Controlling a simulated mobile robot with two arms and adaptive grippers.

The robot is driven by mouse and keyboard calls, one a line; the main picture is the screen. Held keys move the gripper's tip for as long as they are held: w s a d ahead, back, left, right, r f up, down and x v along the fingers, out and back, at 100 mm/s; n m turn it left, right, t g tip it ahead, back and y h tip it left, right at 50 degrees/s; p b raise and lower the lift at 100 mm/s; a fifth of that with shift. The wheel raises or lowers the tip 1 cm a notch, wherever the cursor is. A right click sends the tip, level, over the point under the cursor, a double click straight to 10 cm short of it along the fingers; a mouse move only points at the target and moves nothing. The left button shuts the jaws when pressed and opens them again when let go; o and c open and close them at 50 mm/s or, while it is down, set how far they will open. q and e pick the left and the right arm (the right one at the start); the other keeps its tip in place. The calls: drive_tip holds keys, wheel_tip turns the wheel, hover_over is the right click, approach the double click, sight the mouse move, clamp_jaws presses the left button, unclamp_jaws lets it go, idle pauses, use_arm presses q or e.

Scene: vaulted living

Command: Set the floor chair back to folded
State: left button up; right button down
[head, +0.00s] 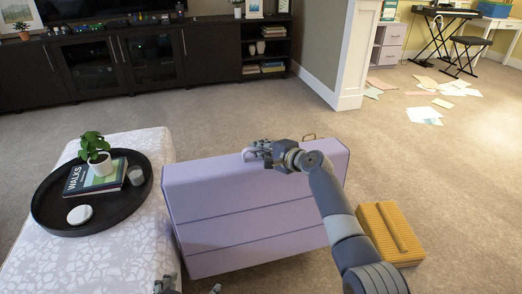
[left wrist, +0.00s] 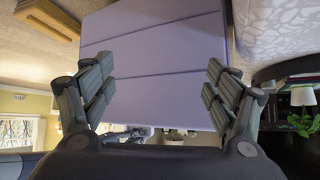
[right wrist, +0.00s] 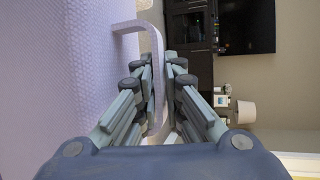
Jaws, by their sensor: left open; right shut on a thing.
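The floor chair (head: 245,222) is a lavender padded block with seams across its front. It stands on the carpet, slightly tilted, right of the patterned ottoman. My right gripper (head: 262,152) is at its top edge. In the right wrist view, the right gripper (right wrist: 160,95) is shut on a pale loop handle (right wrist: 154,50) fixed to the chair. My left gripper (head: 188,287) shows only as fingertips at the bottom edge of the head view. In the left wrist view, the left gripper (left wrist: 155,90) is open, with the chair's lavender face (left wrist: 155,60) beyond its fingers.
The patterned ottoman (head: 25,262) at left bears a black round tray (head: 50,222) with a plant, books and a glass. A yellow ribbed block (head: 392,238) lies on the carpet at right. Dark cabinets (head: 150,58) line the back wall. Papers (head: 425,115) lie scattered far right.

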use_arm(q)
drive_tip(key=shift+w+d, duration=0.1)
drive_tip(key=shift+w, duration=0.05)
drive_tip(key=c, duration=0.6)
drive_tip(key=w+d+m, duration=0.1)
drive_tip(key=w, duration=0.1)
drive_tip(key=w+d+r+m+t, duration=0.1)
drive_tip(key=w+m, duration=0.1)
drive_tip(key=w+d+r+m+t+h, duration=0.1)
drive_tip(key=w, duration=0.1)
drive_tip(key=shift+w+m, duration=0.2)
drive_tip(key=shift+m, duration=0.2)
clamp_jaws()
drive_tip(key=w+d+r+m+t+h, duration=0.1)
drive_tip(key=w+d+m, duration=0.2)
drive_tip(key=w+m, duration=0.2)
drive_tip(key=w+d+r+m+t+h, duration=0.1)
drive_tip(key=w+d+m, duration=0.3)
drive_tip(key=w, duration=0.7)
drive_tip(key=w+d+r+m+t+h, duration=0.1)
drive_tip(key=w+d+r+m+h, duration=0.1)
drive_tip(key=w+m, duration=0.4)
drive_tip(key=shift+w+d+r+t+h, duration=0.45)
drive_tip(key=shift+w+d, duration=0.4)
drive_tip(key=shift+w, duration=0.35)
